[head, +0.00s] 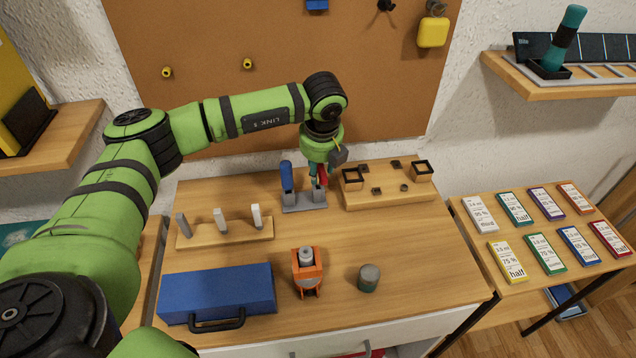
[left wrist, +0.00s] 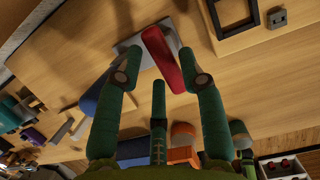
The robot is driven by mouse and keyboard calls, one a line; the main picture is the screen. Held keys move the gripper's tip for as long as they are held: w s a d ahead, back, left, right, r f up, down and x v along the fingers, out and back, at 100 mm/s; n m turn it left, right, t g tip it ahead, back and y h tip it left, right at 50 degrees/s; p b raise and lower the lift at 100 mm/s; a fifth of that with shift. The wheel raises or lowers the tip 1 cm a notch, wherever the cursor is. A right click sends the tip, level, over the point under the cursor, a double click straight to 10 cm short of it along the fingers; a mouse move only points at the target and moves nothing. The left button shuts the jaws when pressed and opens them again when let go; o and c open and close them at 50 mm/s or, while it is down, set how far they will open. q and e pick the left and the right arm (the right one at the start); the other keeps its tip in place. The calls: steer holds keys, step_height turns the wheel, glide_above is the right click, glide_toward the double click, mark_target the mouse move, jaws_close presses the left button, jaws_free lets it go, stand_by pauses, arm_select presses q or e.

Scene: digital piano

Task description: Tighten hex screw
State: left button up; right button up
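My left gripper (head: 318,176) points down over a small grey tool holder (head: 303,205) in the head view. A blue-handled tool (head: 287,176) stands in the holder, with a red-handled tool (head: 323,177) beside it, partly hidden by my gripper. In the left wrist view my left gripper (left wrist: 161,68) is open, with the red handle (left wrist: 165,60) between its fingers. The handle lies close to the right finger; I cannot tell whether they touch. An orange fixture (head: 307,272) with a grey cylinder stands at the table's front. I cannot make out a hex screw. My right gripper is not in view.
A wooden block (head: 388,195) with small square frames stands right of the holder. A rack (head: 225,233) with several upright grey pieces is left. A blue case (head: 217,290) and a small grey-green cylinder (head: 369,278) are in front. The right-front tabletop is clear.

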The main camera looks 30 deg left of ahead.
arm_select(q)
steer(key=shift+f, duration=0.15)
stand_by(0.6)
steer(key=shift+c, duration=0.4)
jaws_close()
steer(key=shift+w+r, duration=0.1)
steer(key=shift+r, duration=0.15)
steer(key=shift+r, duration=0.5)
